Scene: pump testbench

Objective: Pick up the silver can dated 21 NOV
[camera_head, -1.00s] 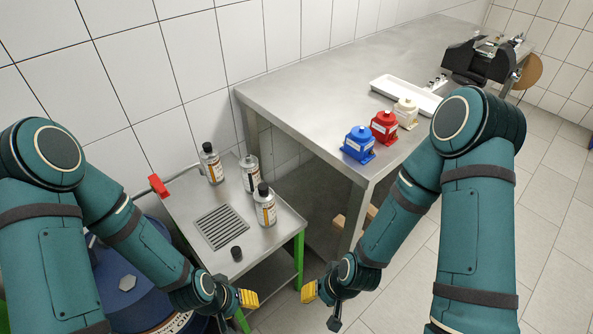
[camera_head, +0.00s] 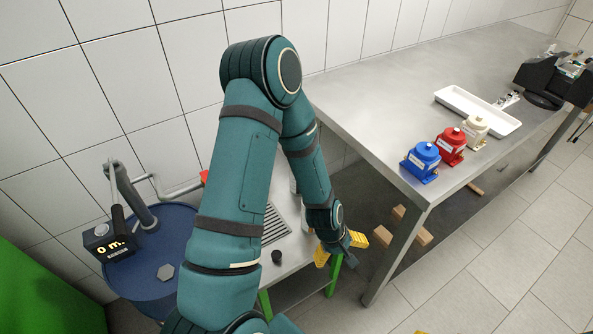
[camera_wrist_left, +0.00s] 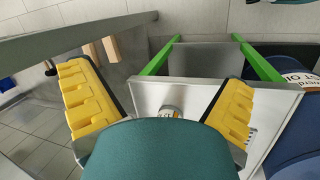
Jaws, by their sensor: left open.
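The silver cans on the small steel table are mostly hidden behind my left arm in the head view. Only pale slivers of them (camera_head: 306,218) show beside the forearm, and no date can be read. My left gripper (camera_head: 340,246) is open, its yellow fingers at the table's right front edge. In the left wrist view the two fingers of the left gripper (camera_wrist_left: 158,75) are wide apart with nothing gripped. Part of a can-like thing (camera_wrist_left: 171,111) shows low between them, partly covered by my teal arm. A yellow sliver at the head view's bottom edge may be my right gripper.
The small steel table (camera_head: 292,262) has green legs, a drain grille (camera_head: 276,225) and a loose black cap (camera_head: 277,256). A blue drum (camera_head: 180,240) stands left. The large bench (camera_head: 375,105) holds blue, red and cream pumps and a white tray (camera_head: 478,110).

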